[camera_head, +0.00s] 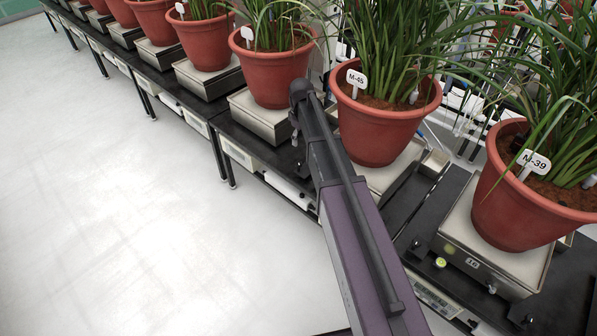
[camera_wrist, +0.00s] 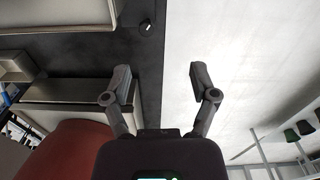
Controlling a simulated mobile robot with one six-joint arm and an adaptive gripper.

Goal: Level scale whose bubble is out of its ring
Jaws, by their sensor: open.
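Silver scales with red pots on them stand on a black bench. The nearest scale (camera_head: 500,262) bears pot M-39 (camera_head: 508,205). A small yellow-green bubble level (camera_head: 440,263) shows at its front left corner; the bubble's place in its ring is too small to tell. Another scale (camera_head: 388,180) under pot M-45 (camera_head: 375,130) is partly hidden by my arm. My gripper (camera_wrist: 160,72) is open and empty in the wrist view, above the bench's front edge. Beside it are a silver scale (camera_wrist: 65,92) and a small dark knob (camera_wrist: 146,25).
More potted scales, such as one (camera_head: 262,118) beyond my arm, line the bench (camera_head: 428,215). Long leaves overhang the pots. Pale floor (camera_head: 120,220) lies open in front. A red pot (camera_wrist: 70,150) is close to my gripper's left side in the wrist view.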

